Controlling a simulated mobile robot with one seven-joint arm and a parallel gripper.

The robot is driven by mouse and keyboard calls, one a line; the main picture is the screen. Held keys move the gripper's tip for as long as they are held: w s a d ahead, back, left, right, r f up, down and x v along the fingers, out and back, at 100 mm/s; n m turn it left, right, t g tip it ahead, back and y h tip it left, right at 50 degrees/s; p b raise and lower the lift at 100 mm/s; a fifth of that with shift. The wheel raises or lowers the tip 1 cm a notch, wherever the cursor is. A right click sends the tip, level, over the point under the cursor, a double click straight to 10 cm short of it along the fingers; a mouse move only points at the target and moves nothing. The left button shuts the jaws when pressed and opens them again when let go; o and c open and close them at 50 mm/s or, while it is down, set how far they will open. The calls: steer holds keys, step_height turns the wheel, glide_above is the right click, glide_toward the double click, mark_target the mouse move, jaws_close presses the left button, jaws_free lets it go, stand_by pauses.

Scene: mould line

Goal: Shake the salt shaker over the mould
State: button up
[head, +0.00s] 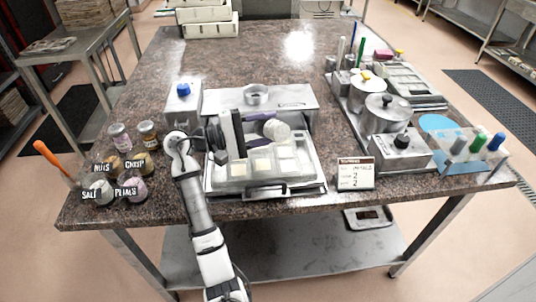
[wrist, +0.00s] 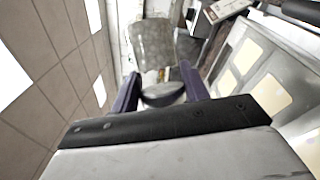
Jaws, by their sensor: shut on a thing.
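My gripper (head: 262,133) is shut on a pale, whitish shaker (head: 276,129), which lies tipped on its side above the mould. In the wrist view the shaker (wrist: 152,45) shows as a speckled, translucent body beyond the two purple fingers, with a dark part between them. No label on it is readable. The mould (head: 261,165) has several pale, filled square cavities and sits below the gripper in a metal tray; the cavities also show at the right of the wrist view (wrist: 270,95). The gripper partly hides the mould's back edge.
At left stand jars with labels NUTS, CRISP, SALT (head: 91,195) and PETALS (head: 126,191), and an orange-handled tool (head: 50,151). A grey box (head: 184,101) is behind them. A sign (head: 356,174) and metal pots (head: 387,112) are to the right.

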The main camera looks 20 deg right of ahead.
steer(key=shift+w+d+r+p, duration=0.1)
steer(key=shift+w+r+p, duration=0.05)
steer(key=shift+r+p, duration=0.45)
steer(key=shift+w+r+p, duration=0.1)
steer(key=shift+r+p, duration=0.4)
steer(key=shift+p, duration=0.15)
steer(key=shift+w+r+b, duration=0.15)
steer(key=shift+r+b, duration=0.15)
steer(key=shift+r, duration=0.55)
steer(key=shift+f, duration=0.1)
steer(key=f, duration=0.1)
steer(key=f+b, duration=0.1)
steer(key=f, duration=0.1)
steer(key=f+b, duration=0.1)
steer(key=shift+s+f, duration=0.2)
steer(key=shift+s, duration=0.1)
steer(key=shift+s+r, duration=0.1)
steer(key=shift+r, duration=0.05)
